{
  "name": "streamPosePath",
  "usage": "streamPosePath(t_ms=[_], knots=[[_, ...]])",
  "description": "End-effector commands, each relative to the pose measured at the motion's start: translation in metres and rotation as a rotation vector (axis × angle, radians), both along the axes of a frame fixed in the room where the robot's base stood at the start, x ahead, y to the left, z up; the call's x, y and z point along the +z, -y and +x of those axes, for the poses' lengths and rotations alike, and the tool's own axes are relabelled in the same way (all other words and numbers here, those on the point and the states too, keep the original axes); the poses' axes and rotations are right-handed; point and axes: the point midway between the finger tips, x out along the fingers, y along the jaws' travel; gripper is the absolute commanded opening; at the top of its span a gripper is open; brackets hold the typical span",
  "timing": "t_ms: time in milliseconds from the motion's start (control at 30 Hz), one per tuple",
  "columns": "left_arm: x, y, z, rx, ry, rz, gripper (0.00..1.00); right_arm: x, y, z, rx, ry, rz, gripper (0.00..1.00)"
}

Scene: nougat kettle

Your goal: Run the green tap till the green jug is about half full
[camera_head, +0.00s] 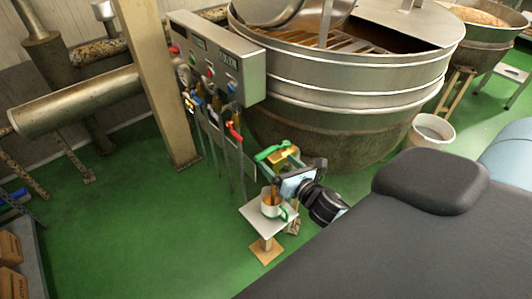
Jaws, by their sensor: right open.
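The green tap (270,152) has a green lever handle and a brass-coloured body, and sits just above a small stand. The green jug (269,211), pale with a green handle, stands upright on the stand's white top (252,218), below the tap. Something orange-brown shows at the jug's mouth; I cannot tell whether it is a running stream or the contents, nor the fill level. My right gripper (286,181) is open, close beside the tap and above the jug's right side, partly hiding the space between them. My left gripper is out of view.
A grey control box (218,60) with buttons hangs behind, with red-, yellow- and blue-handled taps and pipes below it. A large metal kettle (340,120) stands behind the tap. A white bucket (431,131) stands to the right. Green floor left of the stand is clear.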

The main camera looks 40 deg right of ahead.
Motion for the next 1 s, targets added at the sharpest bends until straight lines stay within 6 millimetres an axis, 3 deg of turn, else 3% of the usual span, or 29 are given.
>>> streamPosePath(t_ms=[200, 533, 1000], knots=[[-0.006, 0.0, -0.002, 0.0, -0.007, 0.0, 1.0, 0.002, 0.0, -0.007, 0.109, 0.086, -0.234, 0.85], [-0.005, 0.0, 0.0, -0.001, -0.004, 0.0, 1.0, 0.004, -0.001, -0.005, 0.132, 0.103, -0.28, 0.85], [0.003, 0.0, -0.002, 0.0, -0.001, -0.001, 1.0, 0.005, -0.006, 0.055, 0.13, 0.104, -0.277, 0.85]])
